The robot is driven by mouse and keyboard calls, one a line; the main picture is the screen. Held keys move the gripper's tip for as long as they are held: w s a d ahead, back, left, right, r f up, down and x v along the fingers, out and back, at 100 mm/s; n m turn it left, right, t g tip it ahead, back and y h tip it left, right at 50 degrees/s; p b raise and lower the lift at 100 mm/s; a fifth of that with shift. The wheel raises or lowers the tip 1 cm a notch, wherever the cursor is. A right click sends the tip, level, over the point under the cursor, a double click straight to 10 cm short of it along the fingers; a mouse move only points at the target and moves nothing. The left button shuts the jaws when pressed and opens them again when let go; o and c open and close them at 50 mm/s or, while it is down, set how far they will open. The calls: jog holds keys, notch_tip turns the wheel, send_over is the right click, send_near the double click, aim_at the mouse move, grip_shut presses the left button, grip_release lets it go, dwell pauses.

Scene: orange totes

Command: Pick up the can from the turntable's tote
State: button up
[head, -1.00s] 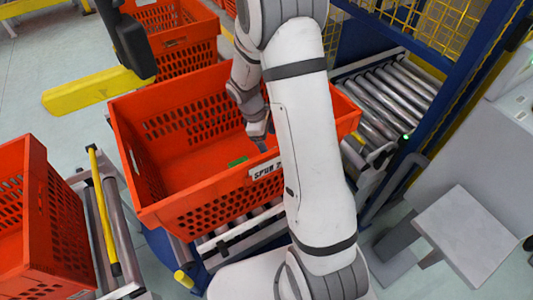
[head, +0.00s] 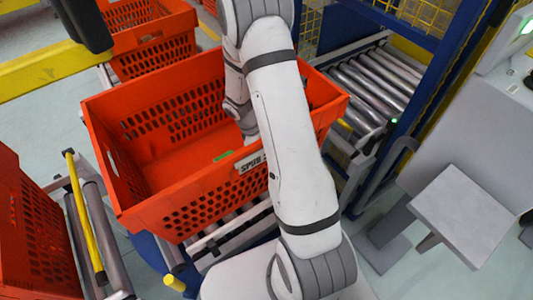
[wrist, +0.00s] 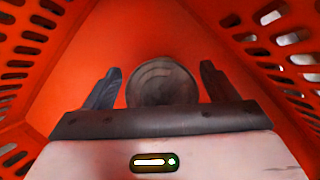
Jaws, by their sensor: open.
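The orange tote (head: 170,160) on the turntable shows in the head view, with my arm reaching down into its right part. In the wrist view, the tote's red-orange walls (wrist: 75,60) surround my gripper. The can (wrist: 162,82) shows as a round grey end in the wrist view. My gripper (wrist: 160,85) is open, with one dark finger on each side of the can. Small gaps show between the fingers and the can. My arm hides the can and my fingertips in the head view.
Another orange tote (head: 150,40) stands behind, and one (head: 35,235) is at the left edge by a yellow bar (head: 85,220). A roller conveyor (head: 375,85) and a blue frame (head: 435,90) are at the right. A grey stand (head: 465,215) is at lower right.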

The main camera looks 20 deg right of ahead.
jog(key=shift+c, duration=0.5)
jog(key=c, duration=1.2)
